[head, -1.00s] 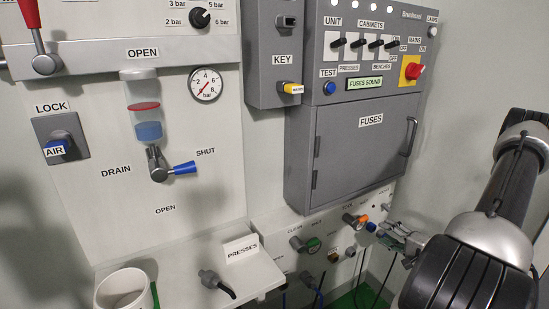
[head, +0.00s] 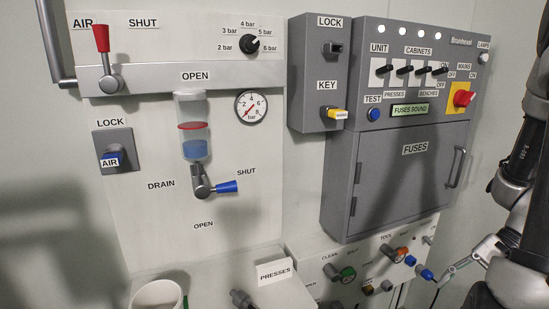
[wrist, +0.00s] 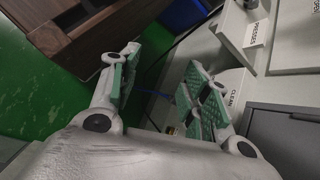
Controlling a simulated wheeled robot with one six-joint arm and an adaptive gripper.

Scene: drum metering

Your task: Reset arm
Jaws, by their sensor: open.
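My gripper (wrist: 160,95) is open and empty in the wrist view, its green-padded fingers apart above a green floor. In the head view my gripper (head: 447,279) is at the lower right, close to the low panel with the blue-tipped fitting (head: 425,273). Whether it touches that fitting cannot be told. My arm comes in from the right edge, and part of it is cut off.
The grey fuse cabinet (head: 397,185) juts out above the low panel. The drain valve (head: 213,187), air lock (head: 112,158) and red air lever (head: 103,50) are at left. A white cup (head: 157,297) stands on the shelf. A brown wooden piece (wrist: 85,38) is beside my gripper.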

